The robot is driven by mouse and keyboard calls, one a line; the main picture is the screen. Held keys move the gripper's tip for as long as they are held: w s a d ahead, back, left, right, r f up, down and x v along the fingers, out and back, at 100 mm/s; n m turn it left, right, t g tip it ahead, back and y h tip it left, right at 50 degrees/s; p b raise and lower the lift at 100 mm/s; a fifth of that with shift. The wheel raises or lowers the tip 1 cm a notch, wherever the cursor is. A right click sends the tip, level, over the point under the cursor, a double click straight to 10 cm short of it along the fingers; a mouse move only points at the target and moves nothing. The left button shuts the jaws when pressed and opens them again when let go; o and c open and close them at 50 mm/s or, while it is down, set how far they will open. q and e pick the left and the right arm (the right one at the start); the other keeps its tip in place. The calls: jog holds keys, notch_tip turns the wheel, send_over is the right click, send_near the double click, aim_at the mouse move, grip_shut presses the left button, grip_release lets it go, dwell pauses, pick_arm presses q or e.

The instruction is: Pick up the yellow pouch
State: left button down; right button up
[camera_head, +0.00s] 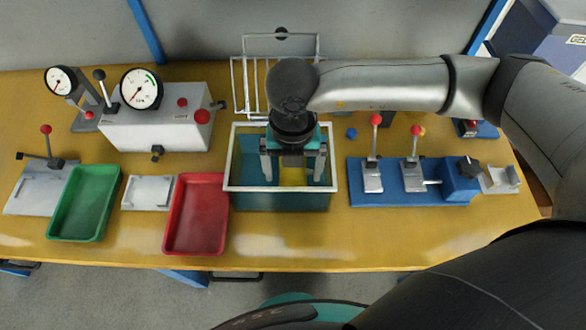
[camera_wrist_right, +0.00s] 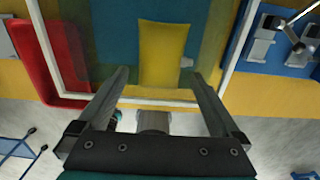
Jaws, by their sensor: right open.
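The yellow pouch (camera_head: 292,176) lies inside a teal bin with a white rim (camera_head: 233,188). In the head view it is partly hidden by my right gripper. In the right wrist view the pouch (camera_wrist_right: 163,52) shows almost whole, flat on the bin's floor. My right gripper (camera_head: 292,180) is open and points down over the bin. Its fingers stand wide apart on either side of the pouch in the picture, and nothing is held. In the right wrist view the fingertips (camera_wrist_right: 160,75) appear above the pouch, apart from it. My left gripper is not in view.
A red tray (camera_head: 197,215) stands close left of the bin, a green tray (camera_head: 84,203) farther left. A wire rack (camera_head: 240,85) stands behind the bin. A blue base with toggle clamps (camera_head: 400,190) is to the right. A gauge box (camera_head: 155,125) is at the back left.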

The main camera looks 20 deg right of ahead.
jog(key=shift+f, duration=0.95)
jog(key=c, duration=1.3)
jog(key=shift+r, duration=0.1)
